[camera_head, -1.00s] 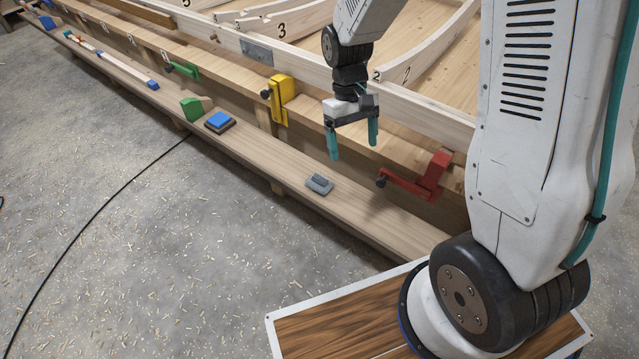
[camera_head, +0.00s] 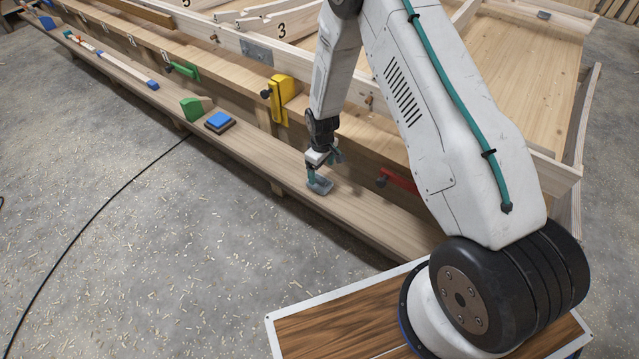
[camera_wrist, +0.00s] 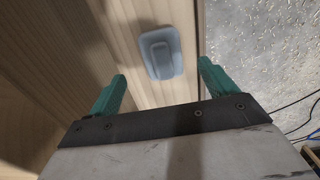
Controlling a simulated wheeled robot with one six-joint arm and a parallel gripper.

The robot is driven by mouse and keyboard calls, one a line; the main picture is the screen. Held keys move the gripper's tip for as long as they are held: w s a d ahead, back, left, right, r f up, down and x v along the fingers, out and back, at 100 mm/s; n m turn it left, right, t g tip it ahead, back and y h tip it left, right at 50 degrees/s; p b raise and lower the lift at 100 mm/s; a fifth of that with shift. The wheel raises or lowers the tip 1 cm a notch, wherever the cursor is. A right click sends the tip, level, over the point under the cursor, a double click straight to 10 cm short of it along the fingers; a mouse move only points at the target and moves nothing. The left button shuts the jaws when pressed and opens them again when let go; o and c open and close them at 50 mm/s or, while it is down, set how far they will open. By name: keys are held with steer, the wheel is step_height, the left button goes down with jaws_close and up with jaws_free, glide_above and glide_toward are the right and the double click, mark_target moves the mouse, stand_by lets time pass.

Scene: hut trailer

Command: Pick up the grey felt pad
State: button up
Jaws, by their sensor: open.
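The grey felt pad (camera_head: 320,187) lies flat on the low wooden ledge (camera_head: 258,157). In the wrist view the pad (camera_wrist: 174,66) is a rounded rectangle with a raised grip on top, near the ledge's edge. My gripper (camera_head: 322,174) is low over the pad and hides part of it in the head view. In the wrist view my gripper (camera_wrist: 162,80) is open, with one teal finger to each side of the pad's line. The pad shows beyond and between the fingertips, and nothing is held.
A blue-topped block (camera_head: 219,121) and a green wedge (camera_head: 194,108) sit farther left along the ledge. A yellow clamp (camera_head: 281,97) and a red clamp (camera_head: 400,180), partly hidden by my arm, are on the beam behind. The floor in front holds shavings and a black cable (camera_head: 108,201).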

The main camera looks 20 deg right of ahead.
mark_target(320, 178)
steer(key=f, duration=0.6)
steer(key=shift+w+a+f, duration=0.2)
steer(key=shift+a+f, duration=0.05)
steer(key=shift+f, duration=0.1)
steer(key=c, duration=1.2)
steer(key=shift+r, duration=0.15)
steer(key=shift+r, duration=0.25)
steer(key=r, duration=0.3)
steer(key=shift+s, duration=0.3)
steer(key=s, duration=1)
steer(key=s+r, duration=0.1)
steer(key=s, duration=0.4)
steer(key=shift+s+r, duration=0.1)
steer(key=shift+s, duration=0.15)
